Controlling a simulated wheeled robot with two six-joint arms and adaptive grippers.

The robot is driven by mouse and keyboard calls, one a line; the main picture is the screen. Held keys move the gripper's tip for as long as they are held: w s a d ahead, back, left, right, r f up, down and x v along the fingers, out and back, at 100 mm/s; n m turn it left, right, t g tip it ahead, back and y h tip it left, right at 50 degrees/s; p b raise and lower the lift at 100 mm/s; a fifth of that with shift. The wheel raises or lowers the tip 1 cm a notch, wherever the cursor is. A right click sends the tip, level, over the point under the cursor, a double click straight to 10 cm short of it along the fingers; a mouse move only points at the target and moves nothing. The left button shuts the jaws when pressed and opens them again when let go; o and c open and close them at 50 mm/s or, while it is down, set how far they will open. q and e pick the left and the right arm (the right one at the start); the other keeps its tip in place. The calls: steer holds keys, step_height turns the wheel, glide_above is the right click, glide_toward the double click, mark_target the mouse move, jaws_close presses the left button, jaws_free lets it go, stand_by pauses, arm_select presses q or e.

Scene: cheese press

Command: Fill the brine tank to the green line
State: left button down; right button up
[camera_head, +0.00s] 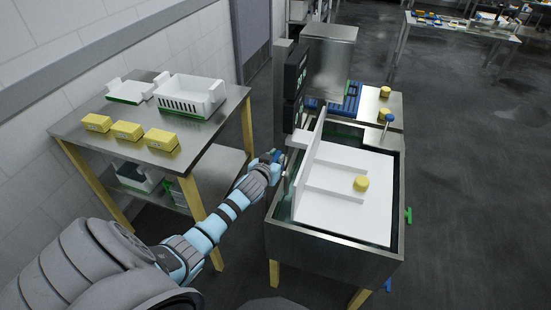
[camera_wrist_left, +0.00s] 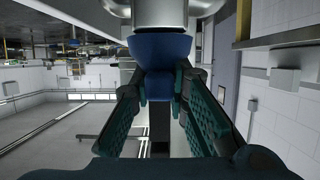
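The brine tank (camera_head: 335,248) is a steel box on yellow legs, right of centre in the head view. I cannot make out a water level or a green line. My left gripper (camera_head: 277,157) is at the tank's upper left side. In the left wrist view its teal fingers (camera_wrist_left: 160,92) stand apart on either side of a blue knob-like part (camera_wrist_left: 160,48); whether they press on it is unclear. My right gripper is out of view.
Dark display boxes (camera_head: 295,75) stand at the tank's back left. A steel table (camera_head: 200,137) on the left holds white trays and yellow blocks.

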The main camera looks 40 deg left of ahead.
arm_select(q)
steer(key=shift+f+n+y+b, duration=0.2)
steer(key=shift+n+y+b, duration=0.1)
steer(key=shift+b, duration=0.1)
steer(key=n+g+y+b, duration=0.1)
steer(key=n+y+b, duration=0.1)
steer(key=b, duration=0.1)
steer(key=shift+w+f, duration=0.1)
steer(key=shift+f, duration=0.1)
steer(key=shift+r+n+g+y+b, duration=0.15)
steer(key=shift+n+g+y+b, duration=0.15)
steer(key=shift+n+g+y, duration=0.15)
steer(key=shift+r+y, duration=0.15)
steer(key=shift+y, duration=0.1)
steer(key=c, duration=1.6)
jaws_free()
steer(key=shift+r, duration=0.1)
steer(key=shift+o, duration=0.2)
steer(key=v, duration=1.2)
